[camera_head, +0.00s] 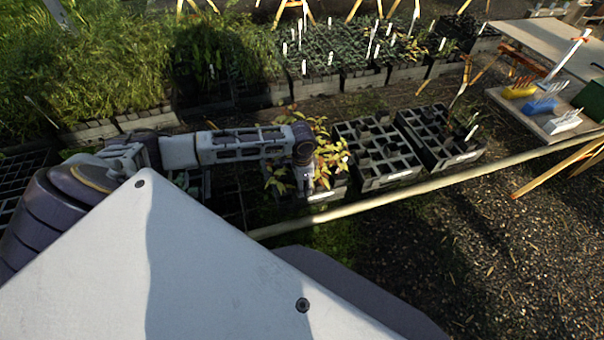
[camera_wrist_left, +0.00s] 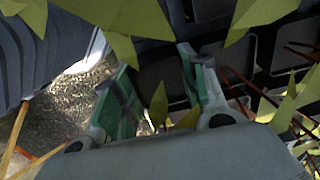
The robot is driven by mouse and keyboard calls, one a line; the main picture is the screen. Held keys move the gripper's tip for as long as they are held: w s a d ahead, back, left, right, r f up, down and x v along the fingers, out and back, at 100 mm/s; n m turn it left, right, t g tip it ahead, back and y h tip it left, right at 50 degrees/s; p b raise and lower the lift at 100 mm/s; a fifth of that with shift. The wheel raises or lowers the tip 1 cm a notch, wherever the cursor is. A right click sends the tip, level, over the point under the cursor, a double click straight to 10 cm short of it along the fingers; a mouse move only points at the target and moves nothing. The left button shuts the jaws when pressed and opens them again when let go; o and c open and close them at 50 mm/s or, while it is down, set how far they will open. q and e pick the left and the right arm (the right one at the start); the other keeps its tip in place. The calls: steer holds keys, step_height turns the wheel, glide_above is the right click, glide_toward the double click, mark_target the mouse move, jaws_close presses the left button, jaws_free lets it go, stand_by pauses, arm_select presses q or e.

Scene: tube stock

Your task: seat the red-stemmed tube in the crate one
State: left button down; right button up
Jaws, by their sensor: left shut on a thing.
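My left gripper (camera_head: 306,180) reaches down into yellow-green foliage at the near-left crate (camera_head: 328,196). In the left wrist view its green-padded fingers (camera_wrist_left: 160,105) stand apart, with a dark tube-like body (camera_wrist_left: 158,82) between them; leaves hide much of it. Thin red stems (camera_wrist_left: 240,85) show to the right of the fingers; I cannot tell which tube they grow from. Two more black crates stand to the right: a middle one (camera_head: 372,182) and a right one (camera_head: 455,162). Their white labels are too small to read. My right gripper is out of view.
A pale rail (camera_head: 400,188) runs along the crates' near side. Planted crates line the back. A bench (camera_head: 545,128) at the right holds yellow, blue and white items (camera_head: 540,105). Bare gravel (camera_head: 470,240) lies at the lower right.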

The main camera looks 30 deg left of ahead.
arm_select(q)
steer(key=shift+f+p, duration=0.2)
steer(key=shift+p, duration=0.2)
stand_by(0.3)
steer(key=c, duration=0.7)
jaws_free()
steer(key=shift+a+r, duration=0.1)
steer(key=shift+r, duration=0.05)
steer(key=shift+w+r, duration=0.1)
steer(key=shift+r, duration=0.5)
steer(key=r, duration=1)
steer(key=shift+d+r, duration=0.2)
steer(key=shift+r, duration=0.1)
steer(key=shift+s+f, duration=0.1)
steer(key=shift+s, duration=0.15)
